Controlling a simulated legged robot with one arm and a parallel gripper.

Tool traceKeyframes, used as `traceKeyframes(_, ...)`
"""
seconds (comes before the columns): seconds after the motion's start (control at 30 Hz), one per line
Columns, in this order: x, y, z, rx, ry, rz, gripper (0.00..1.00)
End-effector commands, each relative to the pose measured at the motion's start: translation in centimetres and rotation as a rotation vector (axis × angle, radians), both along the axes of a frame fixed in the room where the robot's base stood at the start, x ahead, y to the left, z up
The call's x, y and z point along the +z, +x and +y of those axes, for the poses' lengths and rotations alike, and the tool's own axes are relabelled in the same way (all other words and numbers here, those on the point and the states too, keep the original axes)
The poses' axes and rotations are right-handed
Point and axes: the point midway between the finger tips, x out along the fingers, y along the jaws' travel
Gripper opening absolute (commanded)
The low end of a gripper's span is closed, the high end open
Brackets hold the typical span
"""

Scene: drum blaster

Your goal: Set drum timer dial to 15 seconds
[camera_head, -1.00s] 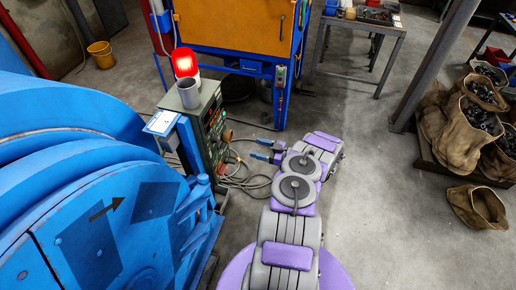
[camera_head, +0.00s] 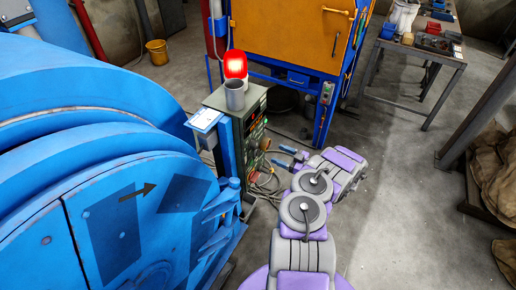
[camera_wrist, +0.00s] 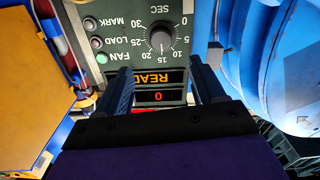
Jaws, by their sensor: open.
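The timer dial (camera_wrist: 161,38) is a round dark knob on the green control panel (camera_wrist: 120,12), upside down in the wrist view. Its scale runs from 0 to 30 around it, marked SEC; I cannot tell surely where its pointer sits. My gripper (camera_wrist: 163,82) is open and empty, its two dark blue fingers reaching toward the panel just below the dial in the picture, apart from the dial. In the head view my gripper (camera_head: 276,156) is at the right of the control box (camera_head: 246,122); the dial is too small to make out there.
A display (camera_wrist: 160,78) reads READ, partly hidden, with a red 0 (camera_wrist: 158,96). Buttons labelled FAN (camera_wrist: 101,58), LOAD and MARK sit beside the dial. The blue drum machine (camera_head: 100,190) stands at left, a red lamp (camera_head: 235,64) on the box. Cables (camera_head: 265,180) hang below.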

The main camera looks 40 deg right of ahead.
Motion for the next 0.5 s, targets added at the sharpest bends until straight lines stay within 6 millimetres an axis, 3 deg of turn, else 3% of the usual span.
traceKeyframes(0.3, -0.3, 5.9, 2.7, 0.003, 0.003, 0.000, 0.68)
traceKeyframes(0.5, -0.2, 8.8, 3.8, 0.002, 0.002, 0.001, 0.68)
